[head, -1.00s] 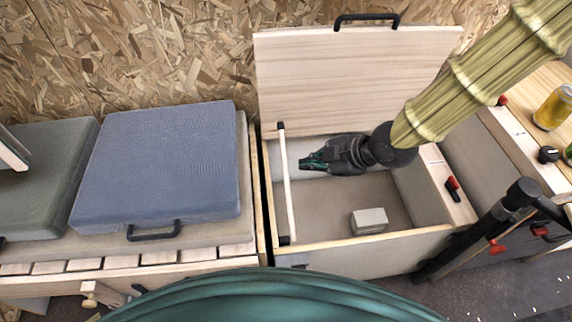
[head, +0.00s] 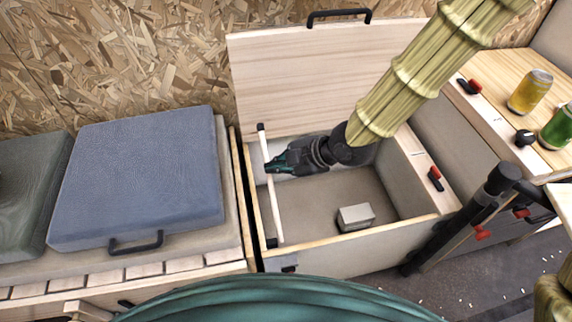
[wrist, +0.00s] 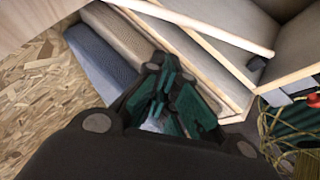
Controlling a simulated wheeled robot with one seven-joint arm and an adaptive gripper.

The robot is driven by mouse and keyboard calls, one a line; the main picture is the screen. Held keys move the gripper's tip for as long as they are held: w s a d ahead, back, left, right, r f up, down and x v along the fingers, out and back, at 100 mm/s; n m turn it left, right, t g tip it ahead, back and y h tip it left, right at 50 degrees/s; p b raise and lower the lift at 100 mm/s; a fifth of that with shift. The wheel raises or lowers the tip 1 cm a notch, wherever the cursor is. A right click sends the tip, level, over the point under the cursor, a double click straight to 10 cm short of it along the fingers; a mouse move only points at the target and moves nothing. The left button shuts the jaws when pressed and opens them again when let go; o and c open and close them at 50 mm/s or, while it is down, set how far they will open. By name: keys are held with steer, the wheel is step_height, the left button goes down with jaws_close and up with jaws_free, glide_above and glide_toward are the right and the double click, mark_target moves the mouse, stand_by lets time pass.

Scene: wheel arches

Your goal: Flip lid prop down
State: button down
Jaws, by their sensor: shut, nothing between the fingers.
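The lid prop (head: 273,207) is a thin pale rod with dark ends. It stands up, slightly tilted, along the left side of the open box (head: 330,262). The wooden lid (head: 325,75) is raised and leans back towards the wall, with a black handle on its edge. My gripper (head: 272,168) is shut and empty, its tips overlapping the prop's upper half in the head view. In the wrist view the shut fingers (wrist: 165,95) show below the pale prop (wrist: 195,25), with a visible gap.
A small pale block (head: 356,217) lies on the box floor. A blue cushion (head: 145,178) with a black handle lies on the left bench. A black post (head: 470,222) stands at the right front. Cans stand on the right counter (head: 512,75).

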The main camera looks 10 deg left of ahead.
mark_target(269, 180)
steer(key=w+a+f, duration=0.1)
steer(key=f, duration=0.1)
steer(key=a+f+b, duration=0.1)
steer(key=f, duration=0.1)
steer(key=w+a+f+b, duration=0.1)
steer(key=f, duration=0.1)
steer(key=shift+w+a, duration=0.2)
steer(key=shift+w, duration=0.15)
steer(key=shift+w+f, duration=0.3)
steer(key=shift+f, duration=0.1)
steer(key=shift+w, duration=0.1)
